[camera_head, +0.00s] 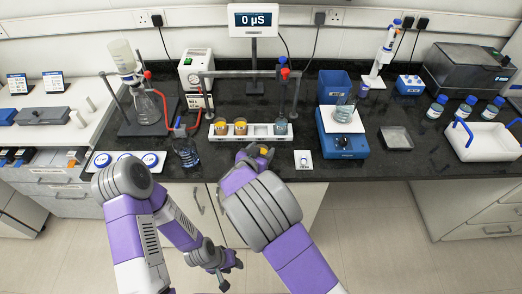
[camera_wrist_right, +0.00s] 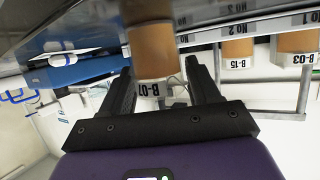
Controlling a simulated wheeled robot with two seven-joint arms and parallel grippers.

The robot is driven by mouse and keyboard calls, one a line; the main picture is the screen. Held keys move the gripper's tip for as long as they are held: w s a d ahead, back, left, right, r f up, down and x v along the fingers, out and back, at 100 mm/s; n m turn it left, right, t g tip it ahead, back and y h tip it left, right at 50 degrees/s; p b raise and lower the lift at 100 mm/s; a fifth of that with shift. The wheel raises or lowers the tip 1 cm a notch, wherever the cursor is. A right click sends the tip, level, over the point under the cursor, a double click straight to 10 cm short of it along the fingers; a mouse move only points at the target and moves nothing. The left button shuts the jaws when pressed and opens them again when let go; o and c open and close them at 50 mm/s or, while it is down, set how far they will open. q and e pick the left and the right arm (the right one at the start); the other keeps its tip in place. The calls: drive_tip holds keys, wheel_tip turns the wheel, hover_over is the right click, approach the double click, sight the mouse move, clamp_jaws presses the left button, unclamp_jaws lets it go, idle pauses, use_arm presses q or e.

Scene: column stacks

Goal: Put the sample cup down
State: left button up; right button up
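My right gripper (camera_head: 258,156) is shut on an orange-filled sample cup (camera_head: 264,150), just in front of the white rack on the bench. In the right wrist view the held cup (camera_wrist_right: 152,45) sits between the two dark fingers, with a label starting with B. The white rack (camera_head: 262,130) holds two orange cups, one at its left end (camera_head: 221,127) and one beside it (camera_head: 240,127). The rack's middle shows no cup. My left gripper (camera_head: 230,272) hangs low in front of the bench, its fingers apart and empty.
A blue-grey vessel stands at the rack's right end under a probe (camera_head: 283,90). An overhead bar (camera_head: 240,73) spans behind the rack.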

drive_tip(key=shift+o, duration=1)
drive_tip(key=shift+r, duration=0.2)
drive_tip(key=p+v, duration=0.2)
drive_tip(key=v, duration=1)
drive_tip(key=shift+s, duration=0.1)
